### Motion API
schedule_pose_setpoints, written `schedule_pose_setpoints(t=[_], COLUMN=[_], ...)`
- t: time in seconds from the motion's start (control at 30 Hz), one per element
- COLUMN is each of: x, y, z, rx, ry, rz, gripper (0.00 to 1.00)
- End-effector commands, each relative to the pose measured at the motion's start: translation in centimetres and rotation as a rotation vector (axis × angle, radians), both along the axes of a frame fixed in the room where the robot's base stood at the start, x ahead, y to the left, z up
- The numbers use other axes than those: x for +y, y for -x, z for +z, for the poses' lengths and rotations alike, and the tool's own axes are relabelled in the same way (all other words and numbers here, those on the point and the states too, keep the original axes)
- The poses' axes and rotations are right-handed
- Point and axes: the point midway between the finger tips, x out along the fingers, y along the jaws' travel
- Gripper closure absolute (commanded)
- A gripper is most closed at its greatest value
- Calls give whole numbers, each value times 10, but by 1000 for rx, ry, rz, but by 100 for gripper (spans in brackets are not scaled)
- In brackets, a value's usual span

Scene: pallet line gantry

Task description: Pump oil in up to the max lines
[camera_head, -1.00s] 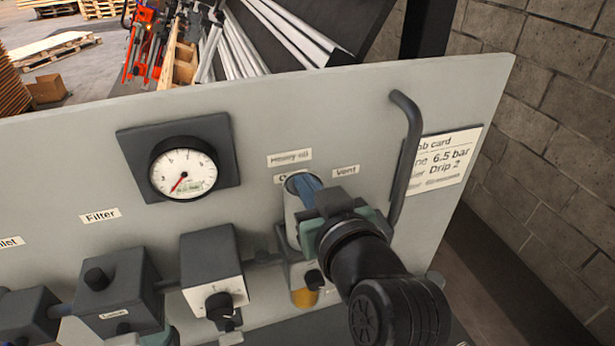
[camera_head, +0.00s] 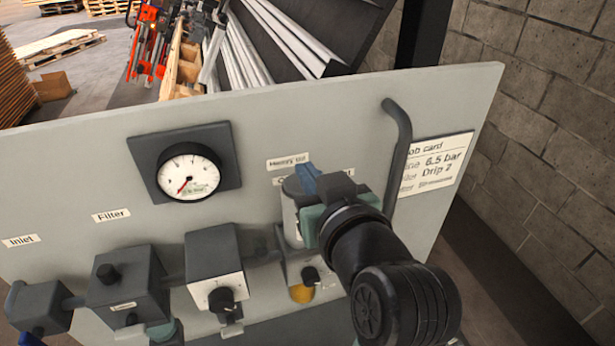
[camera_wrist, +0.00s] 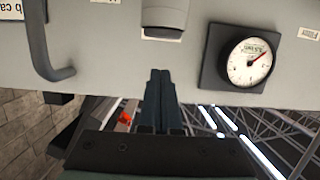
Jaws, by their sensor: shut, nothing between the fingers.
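In the head view a grey-white cylinder (camera_head: 292,212) is on the panel, with an amber bowl (camera_head: 302,293) and a small black knob (camera_head: 310,276) below it. A "Heavy oil" label (camera_head: 288,162) sits above. My gripper (camera_head: 305,175) is at the cylinder's top right, its blue fingers shut and empty, and hides part of the cylinder and nearby labels. In the wrist view, which is upside down, the shut fingers (camera_wrist: 160,76) appear just off the cylinder's end (camera_wrist: 163,18). I cannot tell whether they touch it. No max lines are readable.
A round gauge (camera_head: 188,176) is left of the cylinder. A dark bent handle (camera_head: 400,150) and a job card (camera_head: 436,163) reading 6.5 bar and Drip 2 are right. A box with a knob (camera_head: 213,265) and a filter block (camera_head: 128,285) stand lower left. A brick wall (camera_head: 550,130) bounds the right.

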Motion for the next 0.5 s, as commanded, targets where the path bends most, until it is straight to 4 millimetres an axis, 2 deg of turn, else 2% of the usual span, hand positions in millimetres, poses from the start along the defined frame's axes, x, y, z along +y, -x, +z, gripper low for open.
schedule_pose_setpoints(t=[0.03, 0.23, 0.4, 0.5], x=[-4, -17, -22, -24], y=[11, 49, 68, 73], z=[-5, 7, 14, 15], rx=[-3, -4, -3, -1], ry=[0, 0, -2, 0], rz=[-3, -3, -1, 0], gripper=[100, 100, 100, 100])
